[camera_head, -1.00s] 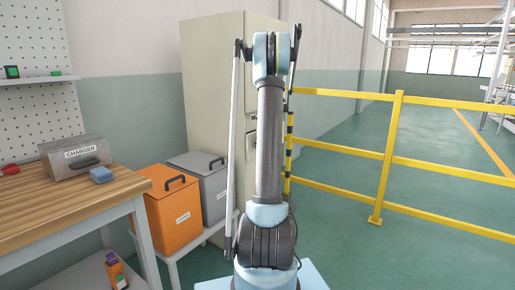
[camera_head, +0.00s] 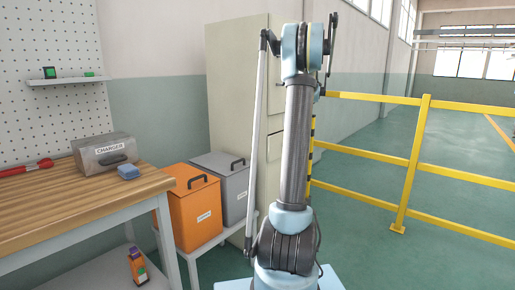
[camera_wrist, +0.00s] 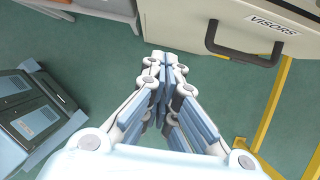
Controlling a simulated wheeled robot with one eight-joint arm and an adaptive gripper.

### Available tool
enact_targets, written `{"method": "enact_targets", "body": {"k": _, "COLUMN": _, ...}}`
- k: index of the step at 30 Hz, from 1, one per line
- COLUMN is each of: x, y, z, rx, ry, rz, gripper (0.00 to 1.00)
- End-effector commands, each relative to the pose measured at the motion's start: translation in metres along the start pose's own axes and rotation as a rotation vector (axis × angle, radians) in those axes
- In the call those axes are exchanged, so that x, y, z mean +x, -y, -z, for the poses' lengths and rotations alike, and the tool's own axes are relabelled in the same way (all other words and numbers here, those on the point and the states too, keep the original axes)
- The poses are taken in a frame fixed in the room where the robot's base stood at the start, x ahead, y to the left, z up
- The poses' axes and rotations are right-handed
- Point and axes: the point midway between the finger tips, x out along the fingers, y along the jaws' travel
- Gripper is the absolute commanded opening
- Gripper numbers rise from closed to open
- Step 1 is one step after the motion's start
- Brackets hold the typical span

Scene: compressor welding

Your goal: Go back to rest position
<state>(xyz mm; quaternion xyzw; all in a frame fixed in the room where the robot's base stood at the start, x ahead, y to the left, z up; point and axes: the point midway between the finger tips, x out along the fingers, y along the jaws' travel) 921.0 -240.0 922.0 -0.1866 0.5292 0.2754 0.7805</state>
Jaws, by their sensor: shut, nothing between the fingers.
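My gripper (camera_wrist: 167,75) shows in the wrist view, shut and empty, its fingertips together and pointing over the green floor. It is apart from the cabinet drawer at the top of that view. In the head view my arm stands upright in the middle of the picture, with its elbow at the top. The gripper itself does not show in the head view.
A workbench (camera_head: 85,200) with a charger box (camera_head: 103,154) is at left. Orange (camera_head: 195,208) and grey (camera_head: 233,184) bins sit on a low stand beside a tall cabinet (camera_head: 230,85). A yellow railing (camera_head: 415,165) is at right. A "VISORS" drawer (camera_wrist: 225,12) is near my gripper.

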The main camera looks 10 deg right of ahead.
Motion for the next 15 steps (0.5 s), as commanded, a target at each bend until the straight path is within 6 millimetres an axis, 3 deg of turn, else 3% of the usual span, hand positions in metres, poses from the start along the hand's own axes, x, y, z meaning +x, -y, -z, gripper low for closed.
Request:
{"method": "enact_targets", "body": {"k": 5, "x": -0.006, "y": -0.024, "z": -0.001, "rx": -0.081, "ry": -0.010, "rz": -0.001, "gripper": 0.00}}
{"method": "enact_targets", "body": {"k": 15, "x": -0.026, "y": -0.135, "z": 0.010, "rx": -0.511, "ry": -0.061, "rz": -0.011, "gripper": 0.00}}
